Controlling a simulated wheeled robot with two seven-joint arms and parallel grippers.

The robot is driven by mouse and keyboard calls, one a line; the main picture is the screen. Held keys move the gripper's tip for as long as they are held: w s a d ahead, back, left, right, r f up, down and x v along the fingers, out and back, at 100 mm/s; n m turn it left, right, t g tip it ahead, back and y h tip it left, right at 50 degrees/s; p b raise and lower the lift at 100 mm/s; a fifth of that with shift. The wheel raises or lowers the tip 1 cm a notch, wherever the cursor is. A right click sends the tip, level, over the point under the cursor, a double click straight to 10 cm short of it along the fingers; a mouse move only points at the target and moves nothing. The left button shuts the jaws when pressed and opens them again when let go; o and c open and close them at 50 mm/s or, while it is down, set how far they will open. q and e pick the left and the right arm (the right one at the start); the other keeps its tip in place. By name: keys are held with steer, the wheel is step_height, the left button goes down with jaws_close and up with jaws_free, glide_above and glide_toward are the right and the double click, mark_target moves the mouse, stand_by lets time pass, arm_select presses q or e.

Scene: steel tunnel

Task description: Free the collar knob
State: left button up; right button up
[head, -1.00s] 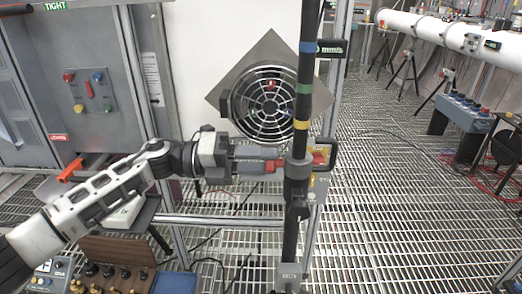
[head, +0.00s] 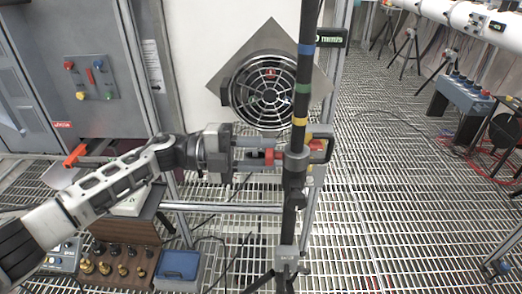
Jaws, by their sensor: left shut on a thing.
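A dark upright pole (head: 303,75) with blue, green and yellow bands stands in the middle of the head view. A grey collar (head: 295,165) sits around it below the yellow band. A red knob (head: 269,156) sticks out from the collar's left side. My left gripper (head: 262,155) reaches in from the left, level with the knob. Its fingers are shut on the knob, one above and one below, and partly hide it. A dark handle and red part (head: 318,146) show just right of the pole. My right gripper is not in view.
A round fan (head: 268,92) on a grey diamond plate is behind the pole. A wooden rack (head: 122,262) and blue-lidded box (head: 178,268) are low left. A grey cabinet (head: 110,40) fills the upper left. The grating floor (head: 390,200) at right is mostly clear.

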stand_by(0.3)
arm_select(q)
steer(key=o, duration=1)
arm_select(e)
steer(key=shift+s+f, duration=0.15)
arm_select(q)
steer(key=a+b, duration=0.4)
steer(key=a, duration=1.2)
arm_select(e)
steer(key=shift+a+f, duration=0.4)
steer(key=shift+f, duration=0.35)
